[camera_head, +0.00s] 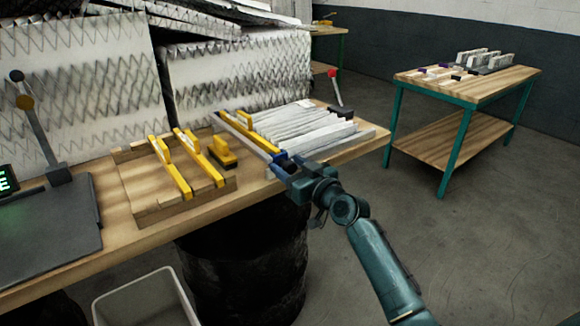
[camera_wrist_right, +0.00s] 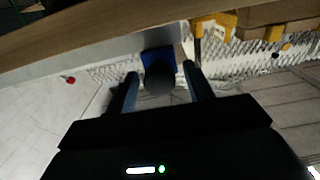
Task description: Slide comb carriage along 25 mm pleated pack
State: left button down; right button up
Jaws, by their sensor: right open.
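The white pleated pack (camera_head: 305,128) lies on the right part of the workbench. A yellow comb carriage (camera_head: 255,137) with a grey rail lies along its left side. A blue block (camera_head: 281,158) sits at the carriage's near end, close to the bench's front edge. My right gripper (camera_head: 284,168) is at this near end. In the right wrist view, its two fingers (camera_wrist_right: 163,88) are open, one on each side of a dark round knob (camera_wrist_right: 159,79) in front of the blue block. I cannot tell whether they touch the knob. My left gripper is not in view.
A wooden tray (camera_head: 135,192) holds yellow combs (camera_head: 168,166), with a yellow block (camera_head: 222,153) beside them. A dark flat device (camera_head: 45,240) stands at left. Large pleated filters (camera_head: 240,75) line the back. A black drum and white bin stand below. A second table (camera_head: 470,82) stands right.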

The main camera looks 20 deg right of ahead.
jog(key=shift+w, duration=0.15)
jog(key=shift+c, duration=0.3)
grip_shut()
